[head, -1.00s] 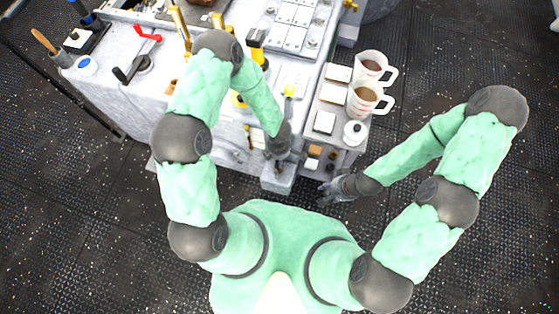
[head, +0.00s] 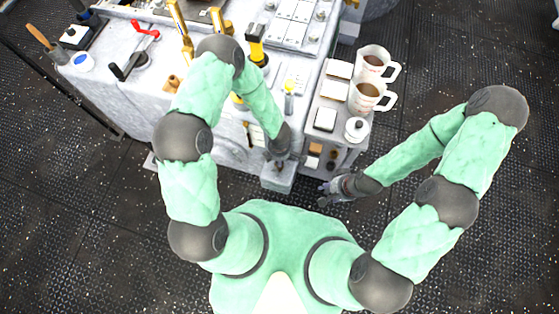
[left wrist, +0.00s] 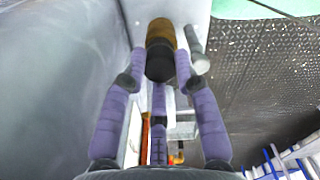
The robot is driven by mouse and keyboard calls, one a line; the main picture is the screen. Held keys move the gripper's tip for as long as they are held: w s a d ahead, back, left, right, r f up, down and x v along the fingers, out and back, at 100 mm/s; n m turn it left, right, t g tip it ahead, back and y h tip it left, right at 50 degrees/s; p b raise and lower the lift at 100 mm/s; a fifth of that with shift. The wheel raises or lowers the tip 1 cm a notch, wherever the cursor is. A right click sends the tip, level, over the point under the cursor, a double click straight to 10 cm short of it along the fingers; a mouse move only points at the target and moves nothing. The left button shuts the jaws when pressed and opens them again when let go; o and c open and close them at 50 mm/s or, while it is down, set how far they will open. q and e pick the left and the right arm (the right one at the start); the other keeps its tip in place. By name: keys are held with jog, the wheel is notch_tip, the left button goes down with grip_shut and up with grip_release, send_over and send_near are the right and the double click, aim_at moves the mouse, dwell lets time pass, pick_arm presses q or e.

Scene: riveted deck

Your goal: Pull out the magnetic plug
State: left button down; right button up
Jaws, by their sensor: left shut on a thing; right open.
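A short cylinder, brown at one end and black at the other, shows in the left wrist view (left wrist: 160,50); it appears to be the magnetic plug. My left gripper (left wrist: 160,84) has purple fingers around its black end and is shut on it. In the head view my left gripper (head: 279,162) is low at the front corner of the grey machine (head: 205,125), and the plug is hidden there. Whether the plug is seated or free I cannot tell. My right gripper (head: 328,191) is open and empty, low and right of the left one, below the side shelf.
The side shelf (head: 318,137) holds two mugs (head: 367,97), a lidded white pot (head: 356,129) and small white blocks. A grey peg (left wrist: 196,50) stands close right of the cylinder. A red crank (head: 145,30) and yellow levers stand on the machine. Dark floor at right is clear.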

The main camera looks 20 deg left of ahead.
pick_arm(q)
jog(key=shift+r, duration=0.15)
jog(key=shift+r+p, duration=3.75)
jog(key=shift+p, duration=0.35)
